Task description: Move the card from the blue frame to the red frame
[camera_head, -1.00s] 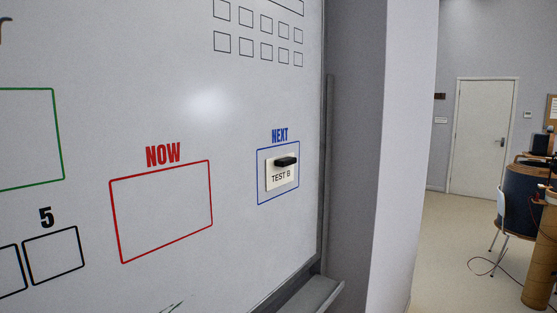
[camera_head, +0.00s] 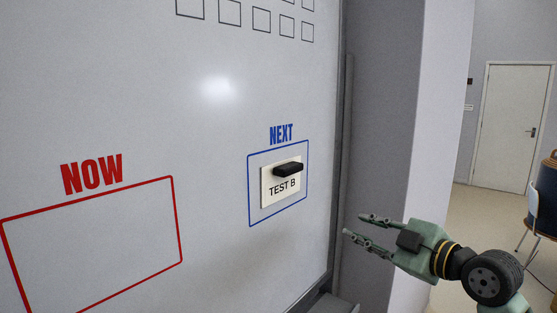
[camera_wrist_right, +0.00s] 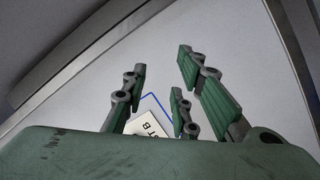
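The card, a cream "TEST B" card (camera_head: 268,196) with a dark block handle (camera_head: 288,170), sits inside the blue frame (camera_head: 250,205) under "NEXT" on the whiteboard. The red frame (camera_head: 180,222) under "NOW" is empty where it shows, and it lies to the left. My right gripper (camera_head: 360,228) is open and empty, to the right of the blue frame and apart from the card. In the right wrist view, the spread fingers (camera_wrist_right: 165,90) show, with part of the card (camera_wrist_right: 150,127) and blue frame behind them. My left gripper is not in view.
The whiteboard's (camera_head: 130,110) right edge and a grey wall corner stand behind my right gripper. A ledge (camera_head: 330,304) runs below the board. A white door (camera_head: 510,125) and a chair (camera_head: 533,212) are far right.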

